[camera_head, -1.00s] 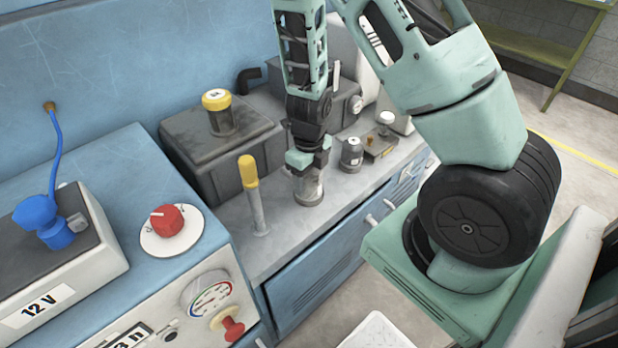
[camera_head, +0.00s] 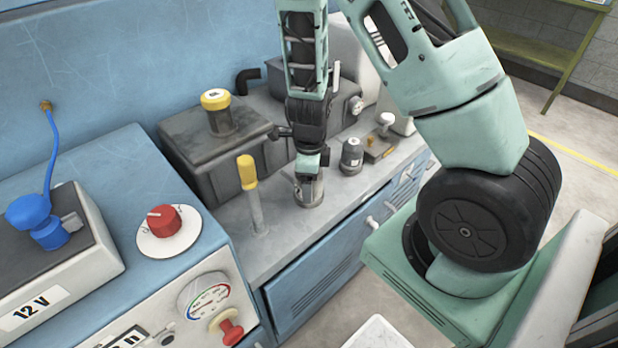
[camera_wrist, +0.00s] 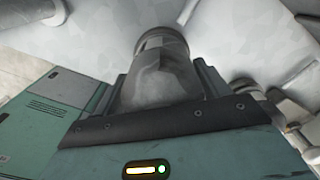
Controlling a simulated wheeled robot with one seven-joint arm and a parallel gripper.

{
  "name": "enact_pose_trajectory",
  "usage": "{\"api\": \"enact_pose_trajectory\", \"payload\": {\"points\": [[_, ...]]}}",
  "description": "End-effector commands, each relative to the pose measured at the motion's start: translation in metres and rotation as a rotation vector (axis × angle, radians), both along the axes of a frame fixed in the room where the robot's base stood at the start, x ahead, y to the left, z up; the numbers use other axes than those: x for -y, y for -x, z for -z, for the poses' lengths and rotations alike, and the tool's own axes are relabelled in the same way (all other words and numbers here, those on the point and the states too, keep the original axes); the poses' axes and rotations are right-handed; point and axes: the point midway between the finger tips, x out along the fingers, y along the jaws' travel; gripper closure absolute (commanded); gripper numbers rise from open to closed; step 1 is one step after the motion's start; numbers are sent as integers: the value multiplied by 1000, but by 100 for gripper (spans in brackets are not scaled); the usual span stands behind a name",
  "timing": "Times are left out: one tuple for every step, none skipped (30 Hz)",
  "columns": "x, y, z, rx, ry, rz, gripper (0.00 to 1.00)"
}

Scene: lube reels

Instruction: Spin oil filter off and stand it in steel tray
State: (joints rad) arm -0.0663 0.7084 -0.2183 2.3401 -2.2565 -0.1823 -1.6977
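The oil filter (camera_head: 309,192), a grey metal cylinder, stands upright on the grey bench top below my gripper (camera_head: 309,172). In the wrist view the filter (camera_wrist: 163,62) fills the space between the two fingers of my gripper (camera_wrist: 160,85), which appear to press on its sides. The finger tips and the filter's lower joint are partly hidden. A pale tray-like corner (camera_head: 379,336) shows at the bottom edge of the head view; I cannot tell whether it is the steel tray.
A yellow-handled post (camera_head: 249,185) stands left of the filter. A dark tank with a yellow cap (camera_head: 215,99) is behind it. A small canister (camera_head: 351,154) and a low plate with a knob (camera_head: 381,141) stand to the right. A blue cabinet (camera_head: 320,275) lies below the bench.

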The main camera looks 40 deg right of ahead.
Motion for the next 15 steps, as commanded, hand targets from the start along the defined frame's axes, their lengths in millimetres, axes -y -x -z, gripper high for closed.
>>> {"api": "enact_pose_trajectory", "payload": {"points": [[0, -1, 1, 1, 0, 1, 13], [0, -1, 0, 2, 1, 1, 13], [0, -1, 0, 3, 1, 1, 13], [0, -2, 0, 4, 0, 1, 13], [0, -2, -1, 6, 0, 2, 13], [0, -2, -1, 6, 0, 2, 13], [0, -3, -1, 6, 1, 2, 13], [0, -3, -2, 7, 0, 2, 13], [0, -3, -2, 8, 1, 2, 13], [0, -3, -4, 8, 1, 2, 13], [0, -3, -5, 8, 1, 2, 13], [0, -4, -9, 9, 1, 1, 13], [0, -4, -12, 9, 1, 1, 13], [0, -4, -16, 10, 2, 1, 13], [0, -4, -23, 10, 3, 0, 13]]}}
